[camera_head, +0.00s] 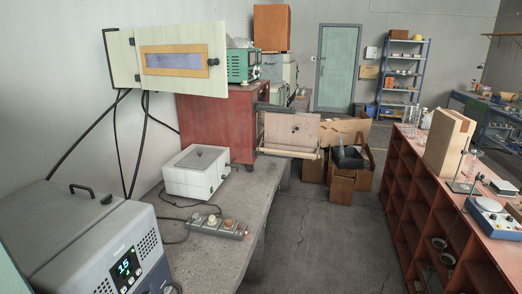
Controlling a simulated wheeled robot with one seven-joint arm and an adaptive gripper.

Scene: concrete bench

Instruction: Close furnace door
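A red box-shaped cabinet (215,122), apparently the furnace, stands on the bench behind a small white box. A pinkish-tan panel with a dark knob or hole (290,131), apparently the furnace door, sticks out at its right side over the bench edge. A pale bar runs along the panel's lower edge. A dark arm (272,106) shows near its top left. The panel stands away from the red body, so it looks open. The furnace opening cannot be made out from here. My gripper is not in view.
A cream windowed unit (183,60) with hanging cables is above the red cabinet. A white box (195,172), a power strip (216,225) and a grey device (75,240) occupy the bench (250,195). Cardboard boxes (343,185) stand beyond. The aisle floor (330,235) before the red shelving (425,200) is clear.

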